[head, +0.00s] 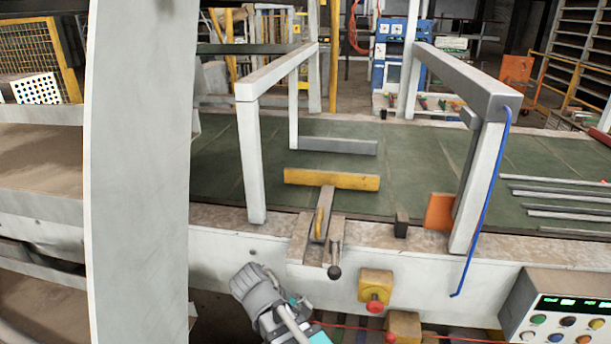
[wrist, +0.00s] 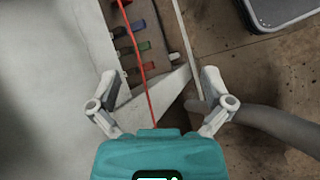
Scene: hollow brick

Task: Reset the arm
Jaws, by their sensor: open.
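My gripper (wrist: 159,80) shows in the wrist view with its two grey fingers spread wide and nothing between them. Its teal body fills the bottom of that view. Behind the fingers are a pale panel edge, a red cord (wrist: 145,75) and a row of small coloured parts (wrist: 130,47); their distance from the fingers is hard to tell. In the head view, my grey and teal arm shows at the bottom centre, in front of the machine's pale side (head: 225,240). The fingertips cannot be made out there.
A green conveyor bed (head: 410,165) with a white frame (head: 250,160) lies beyond my arm. A yellow box with a red button (head: 376,288) and a control panel (head: 560,315) stand to the right. A grey hose (wrist: 275,123) runs beside the right finger.

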